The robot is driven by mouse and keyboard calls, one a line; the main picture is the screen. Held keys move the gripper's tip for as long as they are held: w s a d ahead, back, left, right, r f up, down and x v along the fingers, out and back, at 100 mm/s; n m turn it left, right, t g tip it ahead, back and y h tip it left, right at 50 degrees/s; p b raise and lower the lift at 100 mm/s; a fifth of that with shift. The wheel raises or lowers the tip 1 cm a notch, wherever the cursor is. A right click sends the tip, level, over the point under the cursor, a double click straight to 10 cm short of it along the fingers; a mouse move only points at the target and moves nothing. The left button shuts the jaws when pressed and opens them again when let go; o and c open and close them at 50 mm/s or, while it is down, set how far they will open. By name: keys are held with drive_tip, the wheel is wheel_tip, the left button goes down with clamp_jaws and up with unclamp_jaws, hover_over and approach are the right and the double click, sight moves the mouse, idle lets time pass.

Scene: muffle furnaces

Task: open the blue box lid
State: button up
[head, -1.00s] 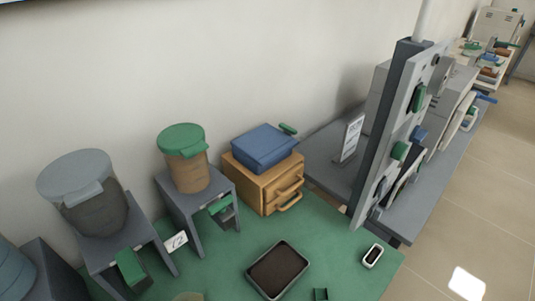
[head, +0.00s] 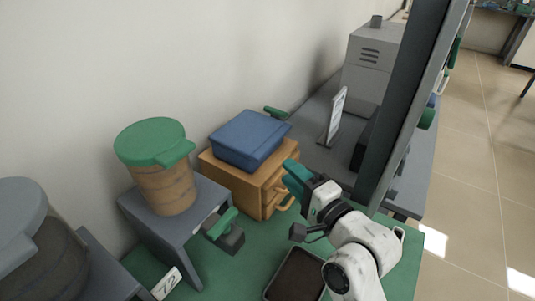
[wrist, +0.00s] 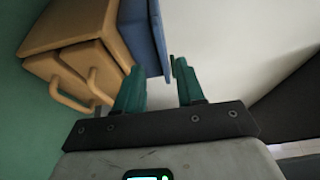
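The blue box (head: 250,139) sits with its lid down on top of a wooden drawer box near the wall. My gripper (head: 292,178) is in front of the drawer box, to the lower right of the blue box, with nothing held. In the wrist view, the two teal fingers of my gripper (wrist: 158,85) are apart. The side of the blue box (wrist: 145,35) shows there just beyond the left finger. I cannot tell whether that finger touches it.
The wooden drawer box (head: 236,177) has two handles facing my arm. A green-lidded container (head: 168,188) stands on a grey stand to the left. A dark tray (head: 296,275) lies below my arm. A tall grey panel (head: 402,100) rises at the right.

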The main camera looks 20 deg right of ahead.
sight(267, 152)
drive_tip(key=x, duration=0.8)
drive_tip(key=shift+w+a+p, duration=0.1)
drive_tip(key=shift+w+p, duration=0.05)
drive_tip(key=shift+p, duration=0.2)
drive_tip(key=shift+c, duration=0.3)
clamp_jaws()
